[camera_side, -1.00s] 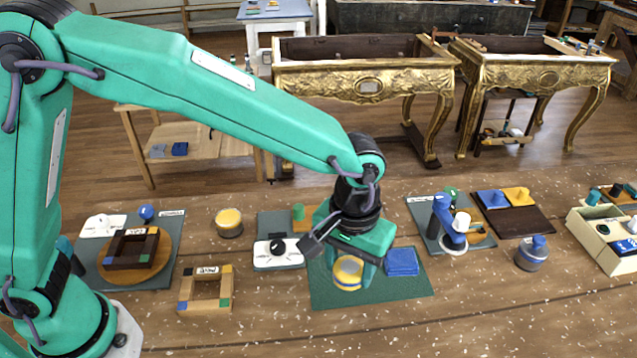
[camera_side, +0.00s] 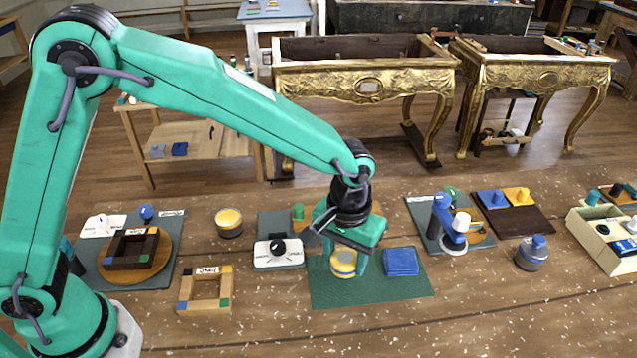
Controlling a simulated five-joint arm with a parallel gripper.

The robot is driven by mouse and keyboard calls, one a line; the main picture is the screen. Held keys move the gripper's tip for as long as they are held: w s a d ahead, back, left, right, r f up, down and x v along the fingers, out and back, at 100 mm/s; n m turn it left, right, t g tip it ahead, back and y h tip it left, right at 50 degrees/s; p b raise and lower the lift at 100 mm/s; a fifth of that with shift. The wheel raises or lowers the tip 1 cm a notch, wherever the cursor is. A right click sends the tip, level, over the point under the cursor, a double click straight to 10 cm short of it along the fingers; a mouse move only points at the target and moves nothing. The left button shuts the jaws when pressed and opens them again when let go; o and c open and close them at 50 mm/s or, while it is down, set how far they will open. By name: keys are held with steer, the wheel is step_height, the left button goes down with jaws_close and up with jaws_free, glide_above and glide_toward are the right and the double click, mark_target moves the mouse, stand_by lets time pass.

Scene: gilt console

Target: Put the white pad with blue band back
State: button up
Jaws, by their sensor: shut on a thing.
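My gripper (camera_side: 344,260) points down over the green mat (camera_side: 330,296), shut on a round yellow-and-white piece (camera_side: 343,265). It holds the piece at or just above the mat; I cannot tell which. Its upper part is partly hidden by the jaws, and I see no blue band on it. I cannot tell for sure which of these is the white pad with blue band.
A folded blue cloth (camera_side: 401,262) lies on the mat just right of my gripper. A white box with a black knob (camera_side: 278,253) stands close left. A wooden frame (camera_side: 205,289) and a yellow-topped tin (camera_side: 229,222) are further left.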

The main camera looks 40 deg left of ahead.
steer(key=w+a+f, duration=0.1)
steer(key=w, duration=0.1)
steer(key=w+a+f, duration=0.1)
steer(key=w, duration=0.1)
steer(key=shift+a+f, duration=0.2)
steer(key=shift+f, duration=2.2)
steer(key=shift+f, duration=0.15)
steer(key=o, duration=0.9)
step_height(320, 180, up, 12)
steer(key=shift+r, duration=0.15)
steer(key=shift+r, duration=0.1)
